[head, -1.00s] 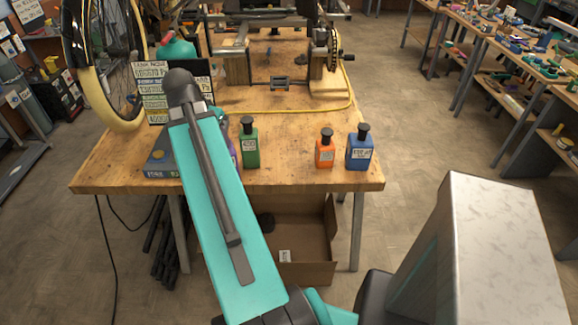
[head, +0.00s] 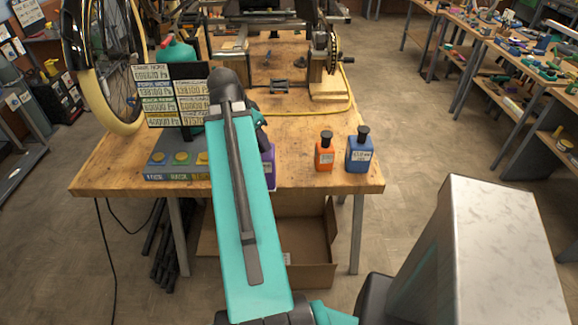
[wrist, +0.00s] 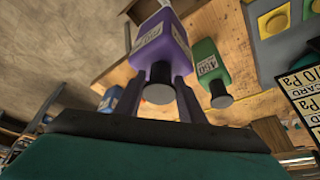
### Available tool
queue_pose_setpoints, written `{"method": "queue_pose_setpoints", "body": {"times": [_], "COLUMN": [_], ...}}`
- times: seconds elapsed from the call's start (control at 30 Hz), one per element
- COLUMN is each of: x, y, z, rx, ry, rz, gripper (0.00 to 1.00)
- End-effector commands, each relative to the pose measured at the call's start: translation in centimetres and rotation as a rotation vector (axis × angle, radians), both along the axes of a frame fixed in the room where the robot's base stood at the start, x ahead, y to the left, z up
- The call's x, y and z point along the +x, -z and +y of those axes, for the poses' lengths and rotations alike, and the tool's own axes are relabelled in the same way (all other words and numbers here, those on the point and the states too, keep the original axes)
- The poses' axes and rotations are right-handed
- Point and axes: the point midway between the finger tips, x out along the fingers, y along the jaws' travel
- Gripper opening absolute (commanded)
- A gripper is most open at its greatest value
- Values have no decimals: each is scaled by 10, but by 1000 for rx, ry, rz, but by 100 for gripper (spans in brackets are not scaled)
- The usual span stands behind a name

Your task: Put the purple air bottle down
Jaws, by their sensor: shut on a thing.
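The purple air bottle (wrist: 165,48) is between the two fingers of my gripper (wrist: 163,80) in the wrist view, its dark cap towards the camera. My gripper is shut on it. In the head view a strip of the purple bottle (head: 269,168) shows right of my teal arm, near the table's front edge; the arm hides the rest. My gripper (head: 260,128) is mostly hidden there too. I cannot tell whether the bottle touches the wooden table (head: 330,184). The green bottle (wrist: 207,64) stands beside the purple one in the wrist view; my arm hides it in the head view.
An orange bottle (head: 325,152) and a blue bottle (head: 360,150) stand to the right on the table. Bare table lies between the purple and orange bottles.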

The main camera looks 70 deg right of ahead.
Motion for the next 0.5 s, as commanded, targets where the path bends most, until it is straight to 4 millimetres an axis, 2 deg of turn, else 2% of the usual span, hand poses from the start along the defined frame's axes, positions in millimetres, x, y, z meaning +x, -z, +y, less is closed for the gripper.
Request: {"method": "queue_pose_setpoints", "body": {"times": [0.17, 0.5], "x": [-1, -14], "y": [-1, 2], "z": [-9, -62], "rx": [-1, 0], "ry": [0, 0], "rz": [0, 1], "gripper": [0, 0]}}
